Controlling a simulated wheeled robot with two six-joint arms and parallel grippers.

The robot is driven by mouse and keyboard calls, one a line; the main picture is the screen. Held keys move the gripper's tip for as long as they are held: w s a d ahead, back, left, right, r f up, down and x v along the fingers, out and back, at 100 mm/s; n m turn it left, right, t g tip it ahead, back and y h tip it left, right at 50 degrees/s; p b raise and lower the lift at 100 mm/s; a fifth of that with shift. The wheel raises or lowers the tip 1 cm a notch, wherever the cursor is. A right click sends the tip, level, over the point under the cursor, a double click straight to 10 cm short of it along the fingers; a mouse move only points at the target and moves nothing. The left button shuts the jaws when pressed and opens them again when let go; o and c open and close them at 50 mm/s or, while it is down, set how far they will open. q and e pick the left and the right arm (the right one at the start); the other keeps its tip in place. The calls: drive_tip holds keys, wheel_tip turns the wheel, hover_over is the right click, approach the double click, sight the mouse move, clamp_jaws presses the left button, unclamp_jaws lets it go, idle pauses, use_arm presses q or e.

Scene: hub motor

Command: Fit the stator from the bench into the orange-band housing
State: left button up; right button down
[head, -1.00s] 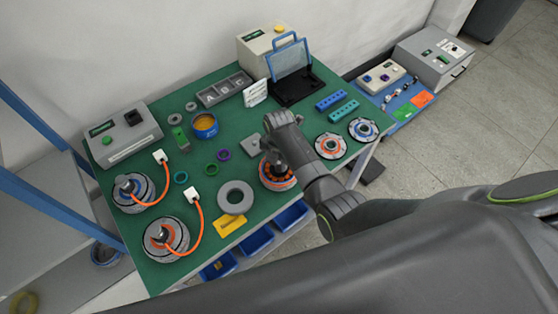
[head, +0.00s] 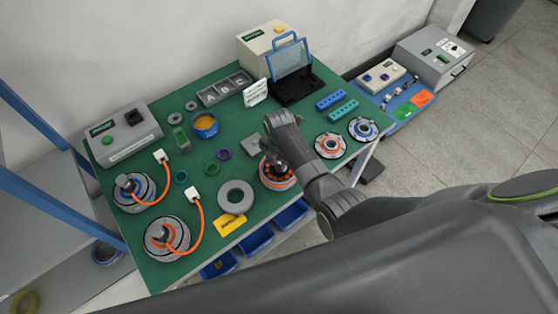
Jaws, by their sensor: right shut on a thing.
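My right gripper (head: 274,160) points down at the front right part of the green bench and is shut on the stator, whose dark middle it covers. Copper-orange windings of the stator (head: 268,178) show in a ring below the fingers. The orange-band housing (head: 279,187) appears as a round rim around and under the windings, near the bench's front edge. How deep the stator sits in it cannot be told, since the gripper and wrist hide the far side. My left gripper is not in view.
Two motors with orange cables (head: 166,238) stand at left. Blue bins (head: 257,239) hang below the front edge.

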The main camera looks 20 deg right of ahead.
idle(0.3)
drive_tip(key=c, duration=1.1)
unclamp_jaws()
drive_tip(key=shift+r+p, duration=0.8)
drive_tip(key=shift+r, duration=7.95)
